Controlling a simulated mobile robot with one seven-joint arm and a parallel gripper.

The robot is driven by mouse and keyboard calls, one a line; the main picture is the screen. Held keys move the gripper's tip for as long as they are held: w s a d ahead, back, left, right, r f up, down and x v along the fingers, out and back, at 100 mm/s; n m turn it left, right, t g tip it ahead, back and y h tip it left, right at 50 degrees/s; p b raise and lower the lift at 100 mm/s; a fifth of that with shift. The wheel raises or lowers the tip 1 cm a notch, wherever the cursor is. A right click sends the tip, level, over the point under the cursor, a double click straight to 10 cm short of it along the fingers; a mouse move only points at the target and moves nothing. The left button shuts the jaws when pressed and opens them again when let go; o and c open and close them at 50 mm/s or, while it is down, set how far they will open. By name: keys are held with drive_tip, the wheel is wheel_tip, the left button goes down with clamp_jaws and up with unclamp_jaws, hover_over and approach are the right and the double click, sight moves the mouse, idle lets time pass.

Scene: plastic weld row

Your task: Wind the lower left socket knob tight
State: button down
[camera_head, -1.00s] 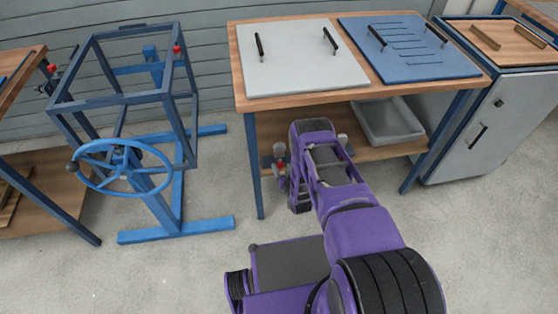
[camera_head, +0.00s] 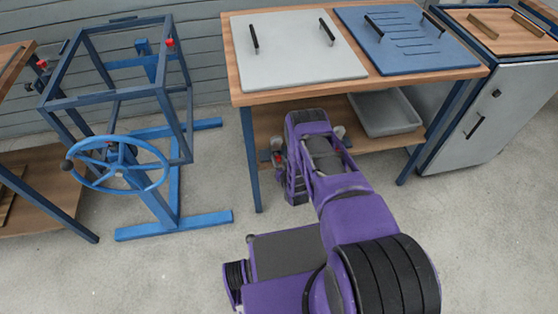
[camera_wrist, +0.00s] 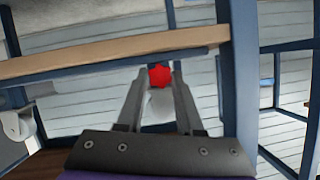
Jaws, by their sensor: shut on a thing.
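A red star-shaped knob (camera_wrist: 159,76) sits between the fingertips of my gripper (camera_wrist: 158,82) in the wrist view. The fingers are shut on it from both sides. A pale, blurred part shows below the knob between the fingers. In the head view my purple arm reaches under the front edge of the wooden workbench (camera_head: 350,82) at its left end. My wrist and arm hide the fingertips and most of the knob there.
A grey bin (camera_head: 386,113) stands on the bench's lower shelf, right of my arm. A blue frame stand with a handwheel (camera_head: 118,165) is to the left. A grey cabinet (camera_head: 490,115) stands at the right. Clear floor lies between stand and bench.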

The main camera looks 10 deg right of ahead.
drive_tip(key=shift+a+n+h, duration=0.15)
drive_tip(key=shift+n+h, duration=0.25)
drive_tip(key=shift+n, duration=0.2)
drive_tip(key=shift+n+h, duration=0.7)
drive_tip(key=shift+n, duration=0.3)
drive_tip(key=c, duration=0.6)
unclamp_jaws()
drive_tip(key=shift+o, duration=0.2)
drive_tip(key=shift+r, duration=0.1)
